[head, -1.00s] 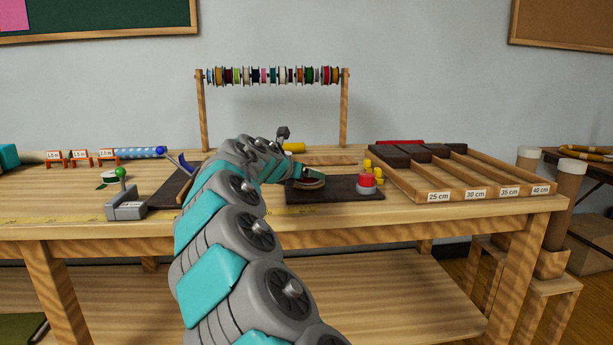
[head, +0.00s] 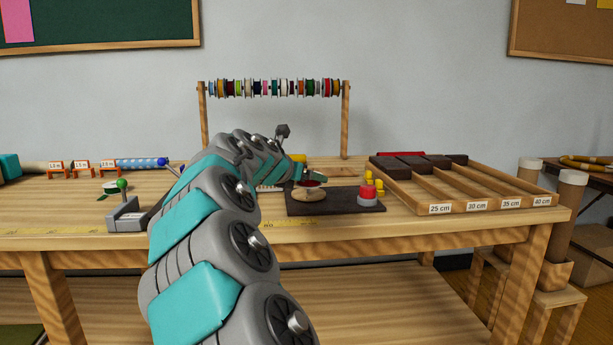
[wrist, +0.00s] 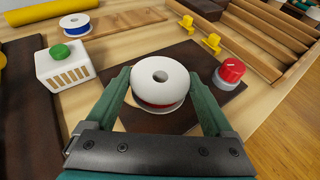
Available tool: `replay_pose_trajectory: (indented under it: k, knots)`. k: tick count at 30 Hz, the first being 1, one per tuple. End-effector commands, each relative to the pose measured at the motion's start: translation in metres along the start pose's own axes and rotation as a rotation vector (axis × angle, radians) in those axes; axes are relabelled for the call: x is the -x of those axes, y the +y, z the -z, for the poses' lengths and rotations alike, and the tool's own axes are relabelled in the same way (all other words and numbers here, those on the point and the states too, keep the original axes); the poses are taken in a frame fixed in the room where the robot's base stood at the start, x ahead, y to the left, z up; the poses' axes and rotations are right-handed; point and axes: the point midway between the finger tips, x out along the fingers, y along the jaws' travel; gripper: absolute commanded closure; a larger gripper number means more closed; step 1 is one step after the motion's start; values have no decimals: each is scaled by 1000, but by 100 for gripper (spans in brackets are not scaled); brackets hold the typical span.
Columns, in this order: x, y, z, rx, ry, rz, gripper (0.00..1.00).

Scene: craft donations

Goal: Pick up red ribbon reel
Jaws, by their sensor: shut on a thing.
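The red ribbon reel (wrist: 160,85) has white flanges and a round centre hole, with red ribbon showing between the flanges. My gripper (wrist: 158,95) is shut on it, one green finger on each side, in the wrist view. In the head view my gripper (head: 314,179) is over the dark mat (head: 350,199), and a bit of the reel's red (head: 312,184) shows under it. A round tan piece (head: 308,195) lies on the mat just below the reel. I cannot tell if the two touch.
A red-topped knob (head: 367,192) stands at the mat's right, by yellow pegs. A white box with a green button (wrist: 65,65) and a blue reel (wrist: 75,22) are left in the wrist view. Labelled wooden trays (head: 450,208) fill the table's right.

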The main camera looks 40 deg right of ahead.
Motion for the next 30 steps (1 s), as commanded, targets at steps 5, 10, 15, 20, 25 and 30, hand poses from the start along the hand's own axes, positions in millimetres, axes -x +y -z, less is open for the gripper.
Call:
replay_pose_trajectory:
  k: [5,10,15,20,25,30]
  knots:
    - [34,-20,11,0,1,-1,74]
    - [62,-36,19,-1,0,-1,74]
    - [83,-48,23,-2,-2,-3,74]
    - [91,-55,28,0,1,0,74]
    - [94,-57,28,0,1,1,74]
    - [94,-57,28,0,1,1,74]
